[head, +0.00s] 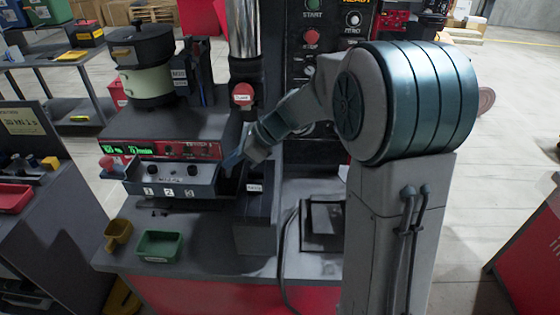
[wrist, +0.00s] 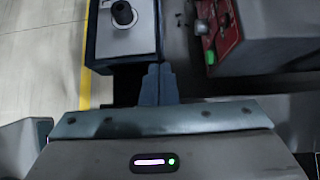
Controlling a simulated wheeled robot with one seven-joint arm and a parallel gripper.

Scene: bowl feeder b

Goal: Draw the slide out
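My gripper (head: 232,162) hangs just right of the grey control box marked 1, 2 and 3 (head: 170,190), above and left of a dark upright box with a small label (head: 256,222). In the wrist view the dark blue fingers of my gripper (wrist: 158,84) lie side by side with nothing visible between them. Their tips are close to the near edge of a dark blue block with a light grey top and a black round knob (wrist: 122,14); I cannot tell whether they touch. I cannot make out for sure which part is the slide.
The feeder's black bowl on a cream drum (head: 146,82) stands on the dark machine top. A green tray (head: 160,246) and a yellow scoop (head: 118,232) lie on the bench front. A red panel with a green button (wrist: 222,30) is right of my fingers. A chrome column (head: 243,30) rises behind.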

